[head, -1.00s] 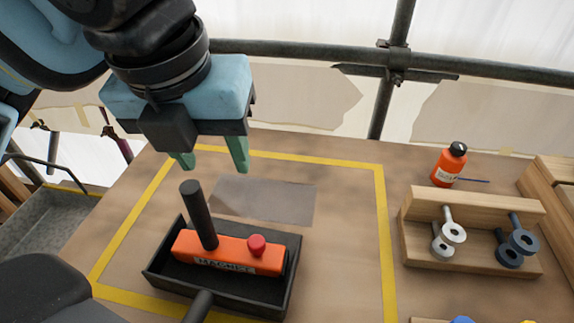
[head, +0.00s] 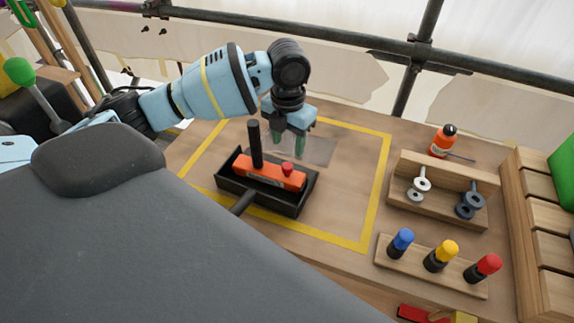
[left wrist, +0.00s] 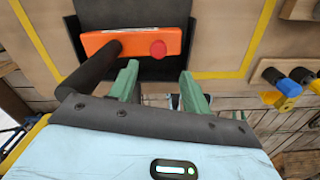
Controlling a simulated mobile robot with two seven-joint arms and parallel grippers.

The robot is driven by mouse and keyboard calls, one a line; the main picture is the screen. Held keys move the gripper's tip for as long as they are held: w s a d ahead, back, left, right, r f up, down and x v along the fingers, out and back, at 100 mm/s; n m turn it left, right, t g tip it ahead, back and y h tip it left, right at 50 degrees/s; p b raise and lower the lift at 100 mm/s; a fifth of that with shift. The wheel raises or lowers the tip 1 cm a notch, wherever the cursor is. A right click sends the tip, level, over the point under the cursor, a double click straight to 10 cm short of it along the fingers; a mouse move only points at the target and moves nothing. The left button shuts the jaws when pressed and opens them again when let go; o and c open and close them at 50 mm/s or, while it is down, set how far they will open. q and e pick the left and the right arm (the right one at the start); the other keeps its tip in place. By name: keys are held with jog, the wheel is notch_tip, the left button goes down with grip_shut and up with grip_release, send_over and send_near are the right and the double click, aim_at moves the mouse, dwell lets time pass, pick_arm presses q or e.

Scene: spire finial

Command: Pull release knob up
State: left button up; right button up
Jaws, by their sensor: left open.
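The release knob (head: 287,168) is a small red cap on top of an orange magnet block (head: 258,172). A black upright handle (head: 255,143) stands on the block's left part. The block sits in a black tray (head: 298,209). My left gripper (head: 287,146) is open and empty, pointing down, above and just behind the tray near the knob. In the left wrist view, the knob (left wrist: 158,49) lies ahead of the two green fingertips (left wrist: 160,82), roughly between them sideways and apart from them. My right gripper is not in view.
A yellow tape outline (head: 374,190) surrounds the tray. To the right are a wooden rack (head: 440,213) with several grey eyebolt-like parts, an orange bottle (head: 441,143), and a wooden strip (head: 425,275) with blue, yellow and red capped pegs. The board between tray and racks is clear.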

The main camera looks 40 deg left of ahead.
aim_at(287, 165)
pick_arm(q)
jog(key=shift+a+f, duration=0.2)
jog(key=shift+f, duration=3.95)
jog(key=shift+r, duration=0.1)
grip_shut()
